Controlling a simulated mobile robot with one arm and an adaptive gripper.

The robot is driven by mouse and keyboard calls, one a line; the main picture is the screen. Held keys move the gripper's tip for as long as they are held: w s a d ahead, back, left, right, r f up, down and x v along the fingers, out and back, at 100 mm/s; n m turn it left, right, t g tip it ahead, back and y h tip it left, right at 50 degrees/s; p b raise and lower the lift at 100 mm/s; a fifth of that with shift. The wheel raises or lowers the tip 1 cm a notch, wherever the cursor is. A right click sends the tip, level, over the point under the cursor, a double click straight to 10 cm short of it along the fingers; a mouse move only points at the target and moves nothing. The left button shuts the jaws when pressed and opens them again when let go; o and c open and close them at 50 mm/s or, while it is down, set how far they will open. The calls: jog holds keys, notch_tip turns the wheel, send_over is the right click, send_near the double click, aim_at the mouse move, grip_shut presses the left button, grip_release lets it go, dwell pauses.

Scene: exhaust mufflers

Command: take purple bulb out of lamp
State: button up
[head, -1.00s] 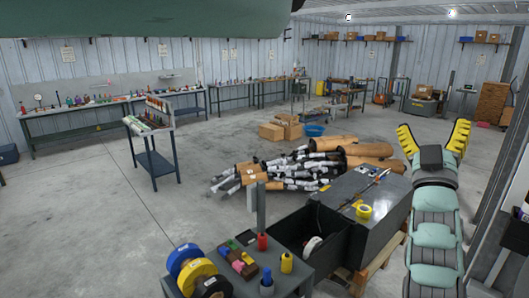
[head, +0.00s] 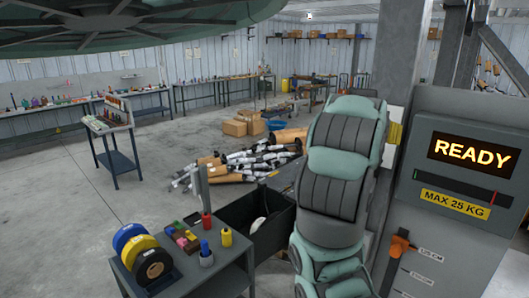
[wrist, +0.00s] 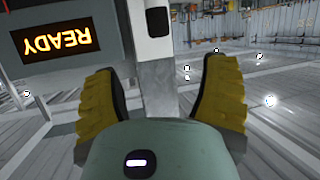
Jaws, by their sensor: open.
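I cannot make out a purple bulb or a lamp for certain in either view. My gripper (wrist: 163,72) is open in the wrist view, with its yellow ribbed fingers spread and nothing between them. In the head view my green and grey arm rises at right of centre and hides most of the gripper; a yellow finger (head: 394,134) shows beside it.
A grey cabinet (head: 455,235) with a READY display stands close at right; the display also shows in the wrist view (wrist: 55,40). A large green round structure (head: 130,25) hangs overhead. A cart (head: 190,272) with tape rolls is at front left. Open floor (head: 60,220) lies left.

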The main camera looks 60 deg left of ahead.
jog(key=shift+d+f+b+x, duration=0.1)
jog(key=shift+f+b+x, duration=0.15)
jog(key=shift+x, duration=2.3)
jog(key=shift+d+f+b+x, duration=0.1)
jog(key=shift+b+x, duration=0.1)
jog(key=shift+x, duration=2.35)
jog(key=shift+d+f+b+x, duration=0.1)
jog(key=shift+f+b+x, duration=0.15)
jog(key=shift+x, duration=2.3)
jog(key=shift+s, duration=0.15)
grip_shut()
jog(key=shift+a+r, duration=0.1)
jog(key=shift+r, duration=0.05)
notch_tip(320, 180, up, 4)
jog(key=b, duration=0.4)
jog(key=shift+f+g, duration=0.2)
jog(key=shift+g, duration=0.1)
jog(key=shift+r+b, duration=2.15)
jog(key=shift+r, duration=0.9)
